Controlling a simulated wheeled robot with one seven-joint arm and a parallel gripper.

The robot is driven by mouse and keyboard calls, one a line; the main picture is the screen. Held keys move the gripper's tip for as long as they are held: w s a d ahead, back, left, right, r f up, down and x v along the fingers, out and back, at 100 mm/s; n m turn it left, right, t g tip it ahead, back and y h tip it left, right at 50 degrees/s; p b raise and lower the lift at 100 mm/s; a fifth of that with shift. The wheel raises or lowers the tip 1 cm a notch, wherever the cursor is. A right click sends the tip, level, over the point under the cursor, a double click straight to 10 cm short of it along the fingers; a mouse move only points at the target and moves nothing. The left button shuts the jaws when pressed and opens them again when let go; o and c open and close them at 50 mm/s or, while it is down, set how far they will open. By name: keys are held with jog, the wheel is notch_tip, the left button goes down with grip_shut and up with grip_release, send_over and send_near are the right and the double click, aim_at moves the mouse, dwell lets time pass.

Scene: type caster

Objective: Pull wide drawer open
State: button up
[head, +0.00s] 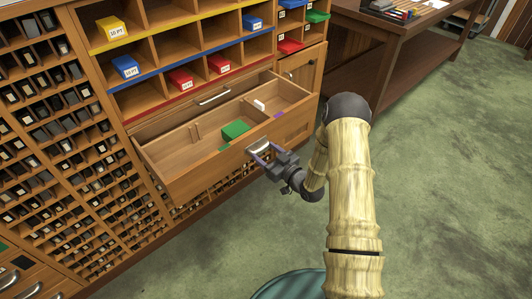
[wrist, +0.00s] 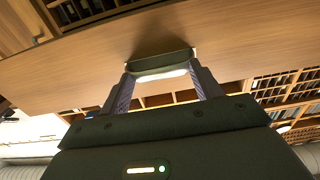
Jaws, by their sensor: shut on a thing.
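The wide wooden drawer (head: 180,165) stands pulled well out of the cabinet in the head view. Inside it are a green block (head: 236,129), a small white piece (head: 260,105) and low dividers. My gripper (head: 262,153) is at the drawer's front, shut on its handle. In the wrist view the handle (wrist: 160,64) lies between the two fingers of my gripper (wrist: 160,88), against the wooden drawer front (wrist: 85,70). The fingers partly hide the handle in the head view.
Cubbies above hold blue (head: 126,66), red (head: 181,78) and yellow boxes. Another closed drawer with a metal handle (head: 214,96) sits just above and behind the open one. A type rack (head: 55,110) fills the left. A brown table (head: 400,30) stands at the back right. Green floor (head: 430,190) is clear.

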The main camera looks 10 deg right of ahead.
jog(key=o, duration=1.2)
jog(key=shift+o, duration=0.2)
jog(key=p+v, duration=0.1)
jog(key=v, duration=1.6)
jog(key=shift+s+d, duration=0.2)
jog(key=shift+w, duration=0.1)
